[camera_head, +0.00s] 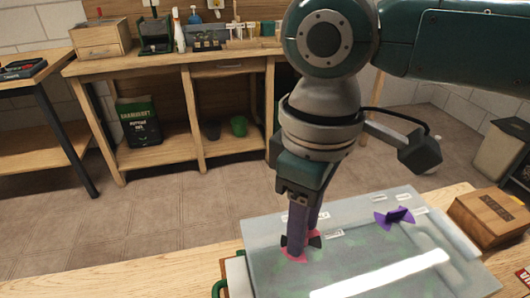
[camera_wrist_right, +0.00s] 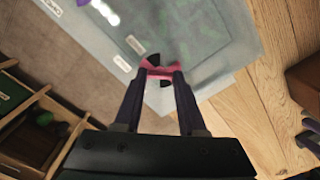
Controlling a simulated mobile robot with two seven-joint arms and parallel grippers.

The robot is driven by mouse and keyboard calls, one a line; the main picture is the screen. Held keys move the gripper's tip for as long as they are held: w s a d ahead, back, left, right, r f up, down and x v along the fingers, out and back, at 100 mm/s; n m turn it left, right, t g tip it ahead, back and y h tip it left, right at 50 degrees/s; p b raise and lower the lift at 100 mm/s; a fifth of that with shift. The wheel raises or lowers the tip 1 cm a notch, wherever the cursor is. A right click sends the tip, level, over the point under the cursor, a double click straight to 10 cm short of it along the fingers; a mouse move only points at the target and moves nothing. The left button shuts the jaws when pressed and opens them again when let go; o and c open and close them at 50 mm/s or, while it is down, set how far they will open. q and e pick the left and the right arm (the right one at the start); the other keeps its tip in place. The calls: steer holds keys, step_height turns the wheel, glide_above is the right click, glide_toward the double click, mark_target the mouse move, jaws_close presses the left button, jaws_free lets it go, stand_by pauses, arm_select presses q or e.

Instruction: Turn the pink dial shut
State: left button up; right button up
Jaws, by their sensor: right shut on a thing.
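The pink dial (camera_head: 296,257) sits on the near left part of a grey-green panel (camera_head: 262,271). My right gripper (camera_head: 299,238) points down onto it with its fingers closed on the dial's grip. In the right wrist view the pink dial (camera_wrist_right: 160,68) shows between the fingertips of the right gripper (camera_wrist_right: 160,78), with dark tabs on either side. The fingers hide part of the dial in the head view. A purple dial (camera_head: 398,216) stands at the panel's far right. My left gripper is not in view.
A wooden box (camera_head: 487,217) stands right of the panel on the wooden table (camera_head: 190,264). Small white labels lie on the panel. A wooden workbench (camera_head: 170,62) with bottles and a rack stands behind, across open floor.

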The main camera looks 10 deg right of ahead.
jaws_close()
steer(key=shift+r+p, duration=0.1)
steer(key=shift+p, duration=0.4)
steer(key=m+p, duration=0.5)
steer(key=p, duration=0.1)
steer(key=shift+r, duration=0.1)
steer(key=shift+m+p, duration=1.45)
steer(key=shift+m, duration=0.55)
steer(key=shift+f, duration=0.2)
